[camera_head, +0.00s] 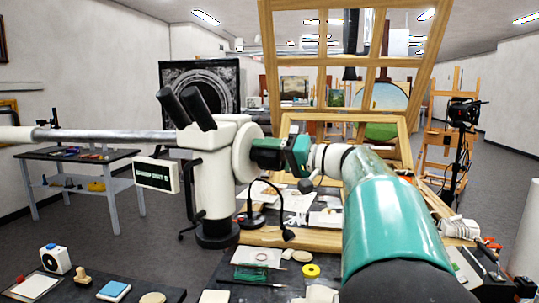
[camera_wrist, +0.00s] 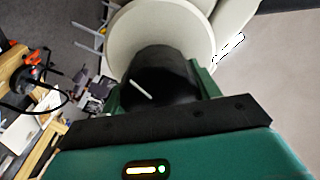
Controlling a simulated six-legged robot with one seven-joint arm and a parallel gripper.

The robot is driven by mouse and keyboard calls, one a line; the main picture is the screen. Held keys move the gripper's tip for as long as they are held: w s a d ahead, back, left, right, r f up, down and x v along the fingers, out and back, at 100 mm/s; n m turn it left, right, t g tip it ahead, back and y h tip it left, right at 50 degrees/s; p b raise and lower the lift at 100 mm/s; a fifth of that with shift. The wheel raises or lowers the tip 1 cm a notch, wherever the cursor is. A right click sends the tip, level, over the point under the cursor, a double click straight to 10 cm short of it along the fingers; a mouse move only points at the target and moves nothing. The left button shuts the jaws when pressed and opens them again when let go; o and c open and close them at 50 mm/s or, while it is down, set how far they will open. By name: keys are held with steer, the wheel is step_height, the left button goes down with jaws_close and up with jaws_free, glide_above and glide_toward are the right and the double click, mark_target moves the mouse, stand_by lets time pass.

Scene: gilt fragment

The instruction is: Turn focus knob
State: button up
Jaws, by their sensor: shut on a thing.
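The microscope (camera_head: 212,170) is white, with two black eyepieces (camera_head: 188,110) at its top and a dark round base. A pale disc (camera_head: 246,152) on its right side carries the black focus knob (camera_head: 265,153). My green gripper (camera_head: 284,154) meets the knob from the right. In the wrist view, my gripper (camera_wrist: 160,92) has a green finger on each side of the black knob (camera_wrist: 165,72) and is shut on it. A white line on the knob's face slants down to the right. The pale disc (camera_wrist: 190,35) shows behind it.
A white sign box (camera_head: 157,175) hangs left of the microscope. The table in front holds a yellow ring (camera_head: 311,271), a blue-topped block (camera_head: 114,291) and several small items. A black gooseneck lamp (camera_head: 262,215) stands close below my gripper. A wooden easel frame (camera_head: 345,70) stands behind.

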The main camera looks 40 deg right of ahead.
steer(key=shift+m, duration=0.6)
steer(key=o, duration=1)
steer(key=v, duration=1.4)
steer(key=shift+w, duration=0.1)
stand_by(0.5)
